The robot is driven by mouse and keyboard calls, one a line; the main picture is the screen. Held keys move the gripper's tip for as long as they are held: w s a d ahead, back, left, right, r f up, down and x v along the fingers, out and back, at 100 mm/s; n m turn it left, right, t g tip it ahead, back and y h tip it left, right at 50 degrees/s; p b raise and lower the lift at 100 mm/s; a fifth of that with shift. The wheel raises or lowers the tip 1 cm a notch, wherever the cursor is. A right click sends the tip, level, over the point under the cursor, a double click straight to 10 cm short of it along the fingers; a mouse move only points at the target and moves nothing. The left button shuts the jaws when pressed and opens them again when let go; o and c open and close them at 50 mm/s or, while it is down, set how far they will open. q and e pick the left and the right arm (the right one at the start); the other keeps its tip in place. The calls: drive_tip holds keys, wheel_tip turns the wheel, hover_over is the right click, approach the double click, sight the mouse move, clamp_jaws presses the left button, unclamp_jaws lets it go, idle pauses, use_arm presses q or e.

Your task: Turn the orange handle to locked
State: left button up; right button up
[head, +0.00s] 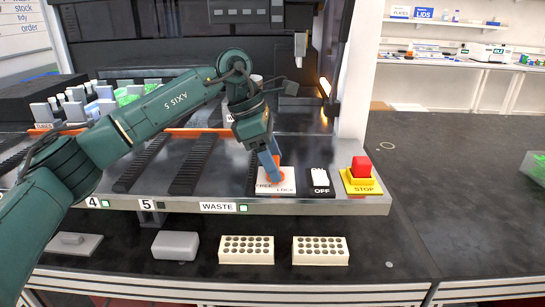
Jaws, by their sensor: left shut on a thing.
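The orange handle (275,170) sits on a white plate (277,188) marked with a word ending in "REE" on the left and "LOCK" on the right. The plate is at the front edge of the grey machine deck. My left gripper (271,164) points down over the plate and its fingers are shut on the handle. The fingers hide much of the handle, so its exact angle is hard to tell. My right gripper is not in view.
Two cream racks (246,250) and a grey block (175,245) lie on the dark bench in front. The bench at right is mostly clear.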

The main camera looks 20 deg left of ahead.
use_arm(q)
drive_tip(key=o, duration=1)
drive_tip(key=shift+r, duration=0.1)
drive_tip(key=v, duration=1.3)
drive_tip(key=shift+s, duration=0.1)
